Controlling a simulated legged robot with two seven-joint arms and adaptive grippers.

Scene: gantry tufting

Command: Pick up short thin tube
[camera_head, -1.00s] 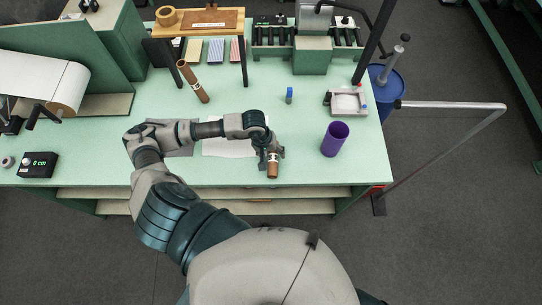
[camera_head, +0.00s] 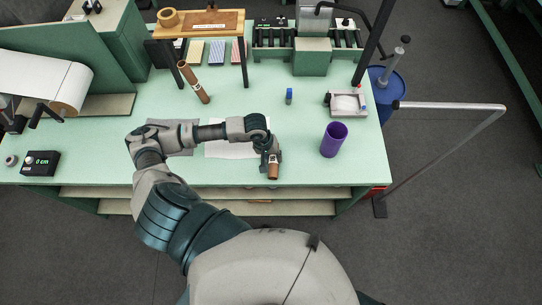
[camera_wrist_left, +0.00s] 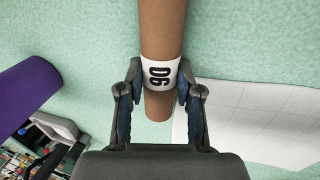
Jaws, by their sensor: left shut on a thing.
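A short brown tube (camera_head: 273,172) with a white label band is at the front of the green bench, in the grasp of my left gripper (camera_head: 271,158). In the left wrist view the tube (camera_wrist_left: 162,32) runs between the two fingers of my left gripper (camera_wrist_left: 159,80), which press on both sides at the white band with black digits. One tube end shows just below the band; the other runs out at the top of the picture. I cannot tell whether the tube touches the bench. My right gripper is not in view.
A purple cup (camera_head: 333,140) stands right of the held tube. A longer brown tube (camera_head: 194,83) is further back, and a small blue item (camera_head: 289,96) stands mid-bench. White paper (camera_head: 230,150) lies under my left arm. A shelf stand (camera_head: 200,22) is at the back.

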